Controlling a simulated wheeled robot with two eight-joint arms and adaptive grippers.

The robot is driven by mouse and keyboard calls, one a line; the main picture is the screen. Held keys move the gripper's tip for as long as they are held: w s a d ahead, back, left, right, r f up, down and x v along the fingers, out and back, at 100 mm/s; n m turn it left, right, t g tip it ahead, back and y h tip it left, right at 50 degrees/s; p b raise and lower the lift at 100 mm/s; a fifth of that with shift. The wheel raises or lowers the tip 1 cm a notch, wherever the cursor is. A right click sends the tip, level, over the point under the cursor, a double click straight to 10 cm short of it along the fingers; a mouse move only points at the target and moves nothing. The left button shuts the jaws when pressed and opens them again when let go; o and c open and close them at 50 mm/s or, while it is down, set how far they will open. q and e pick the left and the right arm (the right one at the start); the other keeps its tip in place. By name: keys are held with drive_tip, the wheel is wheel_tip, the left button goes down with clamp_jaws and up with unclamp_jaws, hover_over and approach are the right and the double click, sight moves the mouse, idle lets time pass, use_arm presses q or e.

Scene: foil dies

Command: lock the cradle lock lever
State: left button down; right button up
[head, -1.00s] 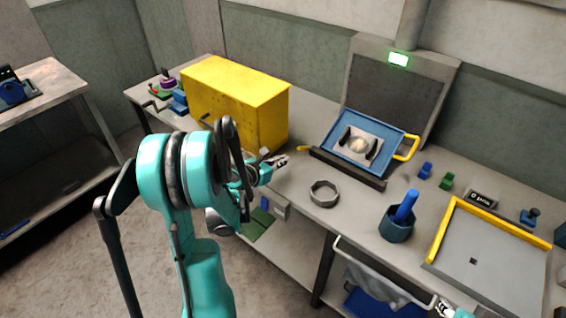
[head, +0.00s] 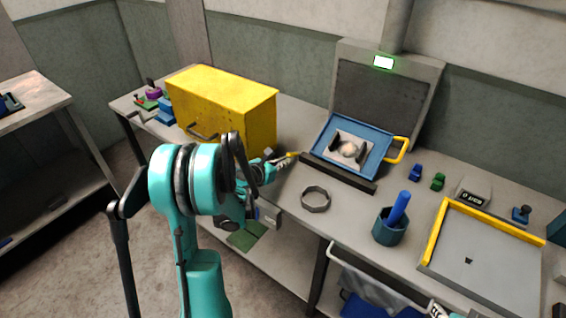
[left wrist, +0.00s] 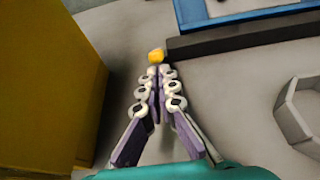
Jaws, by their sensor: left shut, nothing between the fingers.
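The cradle is a tilted stand at the back of the bench with a dark front bar (head: 338,173). A blue tray (head: 322,146) with a yellow handle rests in it. The yellow lock lever (head: 294,154) sticks out at the bar's left end, and its yellow tip (left wrist: 156,56) shows in the left wrist view. My left gripper (head: 286,161) is shut and empty, its fingertips (left wrist: 160,72) right at the lever tip; I cannot tell if they touch. Part of my right gripper (head: 438,311) shows at the bottom edge; its fingers are unclear.
A yellow cabinet (head: 222,108) stands close left of my left gripper. A grey ring (head: 315,199) lies in front of the bar. A dark cup (head: 389,232) with a blue rod and a yellow-edged tray (head: 485,265) are to the right.

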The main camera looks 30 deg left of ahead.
use_arm(q)
drive_tip(key=shift+w+r+g+p, duration=0.3)
drive_tip(key=shift+r+g+p, duration=0.6)
drive_tip(key=shift+p, duration=0.6)
drive_tip(key=shift+w+d+r+g+p, duration=0.1)
drive_tip(key=shift+w+r+g+p, duration=0.15)
drive_tip(key=shift+r+g+p, duration=0.35)
drive_tip(key=shift+w+r+p, duration=0.2)
drive_tip(key=shift+w+p, duration=0.15)
drive_tip(key=shift+p, duration=0.1)
drive_tip(key=shift+w+d+r, duration=0.1)
drive_tip(key=shift+w+r, duration=0.45)
drive_tip(key=shift+w, duration=0.1)
drive_tip(key=shift+w+r, duration=0.1)
drive_tip(key=shift+w, duration=0.05)
drive_tip(key=shift+w+r+p, duration=0.15)
drive_tip(key=shift+r+p, duration=0.05)
drive_tip(key=shift+p, duration=0.1)
